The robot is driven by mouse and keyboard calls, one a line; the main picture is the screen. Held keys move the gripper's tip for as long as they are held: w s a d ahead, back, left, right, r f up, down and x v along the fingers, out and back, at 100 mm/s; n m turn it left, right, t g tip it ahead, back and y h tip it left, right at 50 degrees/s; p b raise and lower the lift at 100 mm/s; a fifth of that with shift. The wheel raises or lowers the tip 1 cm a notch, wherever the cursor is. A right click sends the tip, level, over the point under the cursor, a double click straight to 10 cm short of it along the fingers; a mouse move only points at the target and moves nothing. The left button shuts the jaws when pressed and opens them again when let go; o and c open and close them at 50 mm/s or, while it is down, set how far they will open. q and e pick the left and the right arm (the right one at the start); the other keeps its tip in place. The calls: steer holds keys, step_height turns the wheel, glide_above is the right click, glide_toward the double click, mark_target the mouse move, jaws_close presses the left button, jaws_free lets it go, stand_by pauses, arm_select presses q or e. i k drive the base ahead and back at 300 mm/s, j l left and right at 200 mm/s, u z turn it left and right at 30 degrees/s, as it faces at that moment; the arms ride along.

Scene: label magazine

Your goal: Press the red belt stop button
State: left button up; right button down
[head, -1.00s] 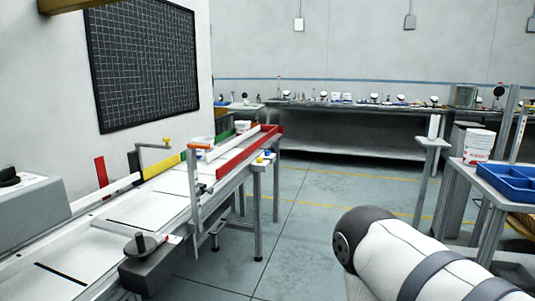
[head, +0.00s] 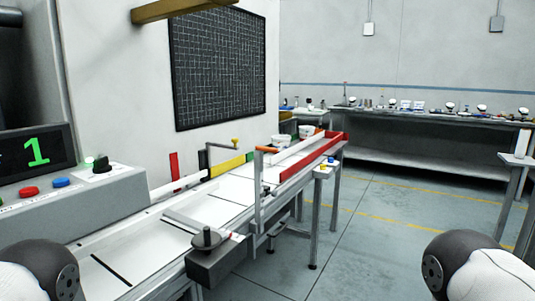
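A grey control box (head: 90,205) stands at the left beside the belt. On its sloping top are a red button (head: 29,191), a blue button (head: 61,183), a lit green light (head: 89,161) and a black knob (head: 102,166). Small labels by the buttons are too small to read. The white belt (head: 145,247) runs away from me to the right. Parts of my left arm show at the bottom left and of my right arm at the bottom right. Neither gripper is in view.
A black display (head: 37,150) shows a green 1 behind the control box. A dark block with a round knob (head: 207,238) juts from the belt's near side. Red guide rails (head: 315,157) edge the far end. Open floor (head: 360,230) lies to the right of the belt.

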mark_target(30, 192)
steer(key=u, duration=1.4)
